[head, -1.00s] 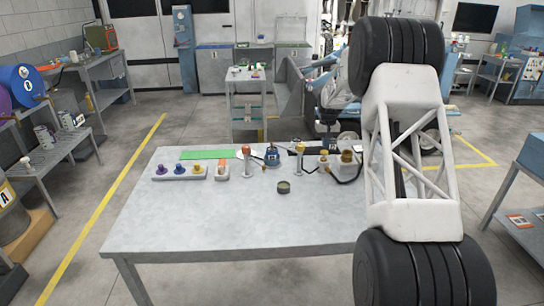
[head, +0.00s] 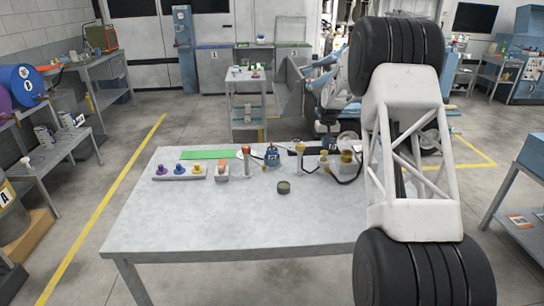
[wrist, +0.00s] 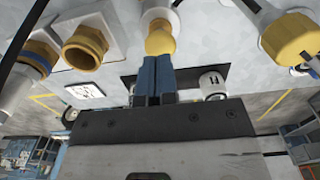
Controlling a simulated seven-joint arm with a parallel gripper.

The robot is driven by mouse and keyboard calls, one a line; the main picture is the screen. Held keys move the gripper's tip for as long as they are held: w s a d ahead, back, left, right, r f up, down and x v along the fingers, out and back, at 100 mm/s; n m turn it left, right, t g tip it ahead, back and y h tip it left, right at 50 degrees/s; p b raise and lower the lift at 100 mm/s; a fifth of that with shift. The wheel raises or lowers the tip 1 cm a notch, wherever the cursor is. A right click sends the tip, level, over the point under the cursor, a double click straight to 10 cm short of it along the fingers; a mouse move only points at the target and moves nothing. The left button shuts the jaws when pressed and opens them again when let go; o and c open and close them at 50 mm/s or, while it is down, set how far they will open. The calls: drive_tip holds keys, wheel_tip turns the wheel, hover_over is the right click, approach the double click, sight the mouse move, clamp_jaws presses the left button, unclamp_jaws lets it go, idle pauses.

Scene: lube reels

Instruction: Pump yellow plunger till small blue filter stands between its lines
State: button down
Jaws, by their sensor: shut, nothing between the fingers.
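The yellow-topped plunger (head: 300,149) stands upright on a pale stem near the back of the table. In the wrist view, a yellow knob (wrist: 160,40) on a white stem lies right at the tips of my gripper (wrist: 156,60). Its blue fingers are together with nothing between them. Whether the tips touch the knob I cannot tell. Yellow-brown fittings (wrist: 85,47) in white bodies are at the left of the wrist view; one beside them has a blue ring. I cannot pick out the small blue filter or its lines. My gripper is not clear in the head view.
On the table (head: 230,225) stand a red-topped post (head: 246,160), a blue container (head: 272,157), a small dark round tin (head: 283,187) and a tray (head: 180,174) with coloured knobs. A large yellow cap (wrist: 292,40) is at the wrist view's right. The table's front is clear.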

sight(324, 151)
drive_tip(key=shift+f, duration=0.5)
drive_tip(key=shift+f, duration=1.7)
drive_tip(key=shift+r, duration=3.75)
drive_tip(key=shift+r, duration=0.1)
